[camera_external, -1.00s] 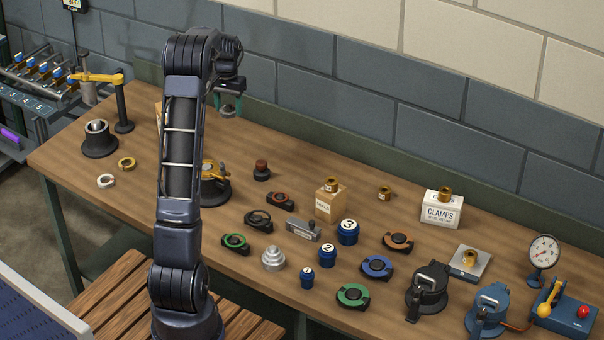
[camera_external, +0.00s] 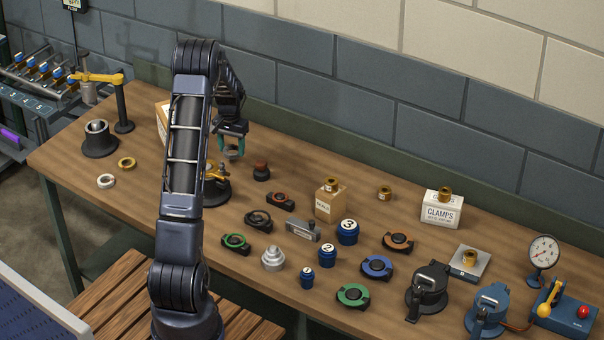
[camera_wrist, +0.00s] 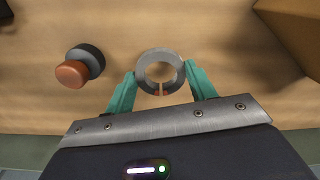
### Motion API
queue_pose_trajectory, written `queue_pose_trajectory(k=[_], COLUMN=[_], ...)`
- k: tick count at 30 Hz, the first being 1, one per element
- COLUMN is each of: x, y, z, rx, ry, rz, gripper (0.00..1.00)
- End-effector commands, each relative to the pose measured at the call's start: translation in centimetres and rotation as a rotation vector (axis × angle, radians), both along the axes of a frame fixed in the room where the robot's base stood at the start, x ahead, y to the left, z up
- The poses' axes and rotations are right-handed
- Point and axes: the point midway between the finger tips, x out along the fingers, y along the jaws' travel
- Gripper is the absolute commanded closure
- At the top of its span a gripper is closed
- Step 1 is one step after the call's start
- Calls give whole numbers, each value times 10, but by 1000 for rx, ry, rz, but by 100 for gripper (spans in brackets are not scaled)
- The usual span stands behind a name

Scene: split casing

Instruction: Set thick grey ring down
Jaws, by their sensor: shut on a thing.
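The thick grey ring (camera_wrist: 160,54) has a narrow slit with reddish edges on the side towards my palm. It sits between the two teal fingers of my gripper (camera_wrist: 160,88), which are shut on it from left and right. The wooden bench top shows through its hole. In the external view my gripper (camera_external: 231,150) points down above the back left part of the bench (camera_external: 330,270). The ring is small and partly hidden by the fingers there. It looks held above the wood, but the exact height is hard to tell.
A dark knob with a red-brown top (camera_external: 261,171) stands close by and shows left of the ring in the wrist view (camera_wrist: 76,68). A brass-coloured clamp fixture (camera_external: 216,185) is partly behind my arm. A brown box (camera_wrist: 298,30) fills the wrist view's upper right corner.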

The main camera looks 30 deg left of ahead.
Motion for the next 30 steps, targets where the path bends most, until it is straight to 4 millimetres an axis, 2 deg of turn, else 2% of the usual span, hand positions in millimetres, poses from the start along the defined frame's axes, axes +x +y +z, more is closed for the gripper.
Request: queue_pose_trajectory(k=[10, 22, 23, 25, 26, 30], x=[-1, -1, 0, 0, 0, 0], y=[0, 0, 0, 0, 0, 0], z=[-40, -44, -44, -44, -44, -44], rx=[-1, 0, 0, 0, 0, 0], ry=[2, 1, 1, 1, 1, 1], rz=[0, 0, 0, 0, 0, 0], gripper=[67, 67, 41, 27, 23, 23])
